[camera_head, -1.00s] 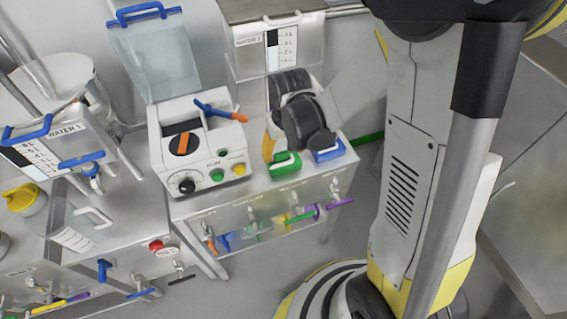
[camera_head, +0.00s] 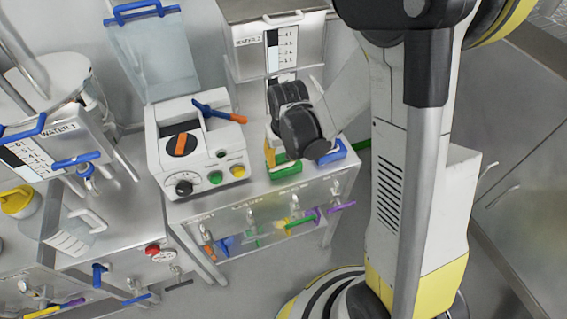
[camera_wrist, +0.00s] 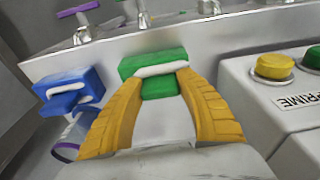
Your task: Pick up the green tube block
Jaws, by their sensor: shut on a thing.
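The green tube block (camera_head: 287,170) sits at the front edge of the metal bench, partly hidden by my wrist in the head view. In the wrist view the green tube block (camera_wrist: 152,62) shows a white band across its front. My gripper (camera_wrist: 158,80) has yellow fingers on either side of the block, with their tips closed on it. In the head view only a little of my gripper (camera_head: 269,155) shows beside the block. I cannot tell whether the block is clear of the bench top.
A blue block (camera_head: 333,152) stands close by on the bench; it also shows in the wrist view (camera_wrist: 70,92). A white control box (camera_head: 195,150) with knobs and buttons stands to the left. Taps with coloured handles (camera_head: 295,203) line the bench front.

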